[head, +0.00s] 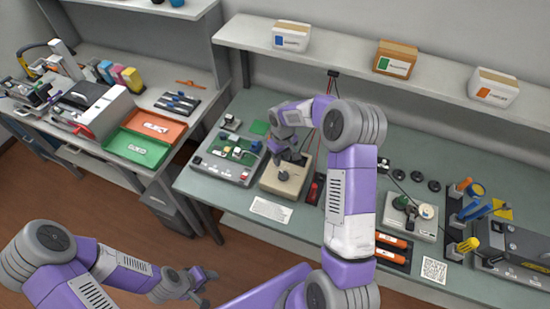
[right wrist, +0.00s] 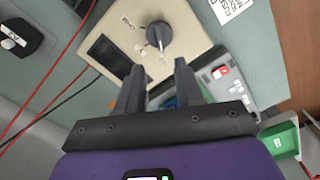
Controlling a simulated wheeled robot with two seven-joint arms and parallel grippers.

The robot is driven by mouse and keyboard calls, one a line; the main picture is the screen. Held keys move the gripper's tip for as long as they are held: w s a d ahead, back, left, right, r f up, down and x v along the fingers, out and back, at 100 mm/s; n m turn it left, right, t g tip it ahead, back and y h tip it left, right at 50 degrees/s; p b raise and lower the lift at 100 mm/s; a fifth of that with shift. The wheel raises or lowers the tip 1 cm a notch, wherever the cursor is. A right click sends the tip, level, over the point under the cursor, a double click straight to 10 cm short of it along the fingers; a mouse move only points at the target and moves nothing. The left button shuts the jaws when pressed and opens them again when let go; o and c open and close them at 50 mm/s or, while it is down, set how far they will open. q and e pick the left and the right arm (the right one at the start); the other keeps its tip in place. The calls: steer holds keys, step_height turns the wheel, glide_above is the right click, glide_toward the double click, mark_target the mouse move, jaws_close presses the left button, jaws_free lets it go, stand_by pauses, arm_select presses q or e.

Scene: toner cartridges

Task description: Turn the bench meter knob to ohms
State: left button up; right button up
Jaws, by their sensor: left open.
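The bench meter (head: 292,176) is a beige box on the green bench mat, left of my upright right arm. Its round grey knob (right wrist: 159,35) and dark screen (right wrist: 110,58) show in the right wrist view. Small labels surround the knob; they are too small to read, so I cannot tell its setting. My right gripper (head: 283,152) is above the meter, and its two fingers (right wrist: 159,65) are apart, with nothing between them. The fingertips are near the knob in that view but not around it. My left gripper (head: 203,287) is open and empty, low at the left, away from the bench.
A grey board with small parts (head: 226,158) is left of the meter. A white card (head: 271,209) lies in front and a red-and-black item (head: 315,189) lies right. Red and black leads run beside the meter. A shelf (head: 345,62) with boxes spans the back.

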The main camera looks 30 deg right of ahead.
mark_target(283, 173)
steer(key=f, duration=0.4)
steer(key=s+f, duration=0.1)
steer(key=f, duration=0.1)
steer(key=shift+s+f, duration=0.1)
steer(key=shift+f, duration=0.3)
steer(key=shift+c, duration=0.3)
jaws_close()
